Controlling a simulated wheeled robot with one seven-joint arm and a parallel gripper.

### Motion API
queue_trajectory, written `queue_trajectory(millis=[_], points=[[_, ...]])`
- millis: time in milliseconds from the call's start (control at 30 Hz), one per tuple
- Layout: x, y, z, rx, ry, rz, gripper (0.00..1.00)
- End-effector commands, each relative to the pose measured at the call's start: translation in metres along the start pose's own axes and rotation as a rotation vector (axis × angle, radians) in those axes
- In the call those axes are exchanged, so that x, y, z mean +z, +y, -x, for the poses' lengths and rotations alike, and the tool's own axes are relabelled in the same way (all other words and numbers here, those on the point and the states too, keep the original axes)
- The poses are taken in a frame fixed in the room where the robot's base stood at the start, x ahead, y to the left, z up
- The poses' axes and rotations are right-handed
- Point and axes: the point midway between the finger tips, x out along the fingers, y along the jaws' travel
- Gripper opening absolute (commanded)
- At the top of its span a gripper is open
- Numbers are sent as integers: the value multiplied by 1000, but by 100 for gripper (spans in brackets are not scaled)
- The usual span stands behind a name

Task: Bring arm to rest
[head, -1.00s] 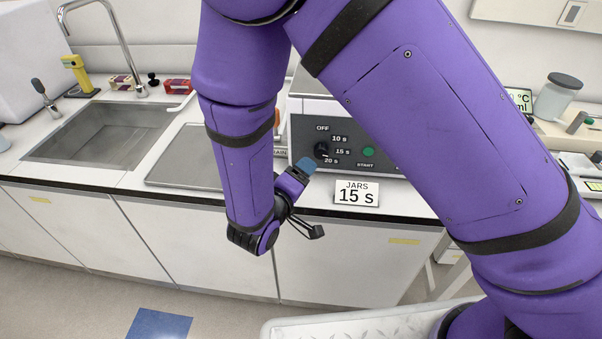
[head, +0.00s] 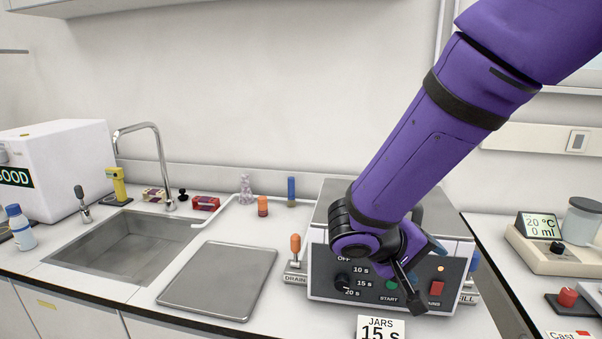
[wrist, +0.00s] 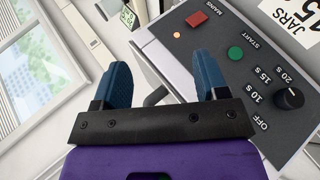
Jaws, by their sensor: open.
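My gripper (wrist: 164,78) is open, with two blue fingers apart and nothing between them in the wrist view. In the head view my gripper (head: 424,272) hangs at the end of my purple arm, in front of the right part of the grey machine's control panel (head: 325,286). The same panel (wrist: 262,75) shows to the right in the wrist view, with its green START button, red MAINS switch and black dial. I cannot tell how far my gripper is from the panel.
A sign (head: 381,329) reading "JARS 15 s" stands before the machine. An orange-topped drain lever (head: 296,245) is at its left. A metal tray (head: 218,282) and a sink (head: 125,245) lie further left. A scale-like device (head: 555,250) stands at right.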

Motion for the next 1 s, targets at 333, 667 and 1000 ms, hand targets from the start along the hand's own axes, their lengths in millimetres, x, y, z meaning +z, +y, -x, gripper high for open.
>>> queue_trajectory(millis=[333,667,1000], points=[[55,77,-3,-322,-166,-81,67],[104,123,13,-630,-124,-182,67],[142,157,42,-846,88,-303,67]])
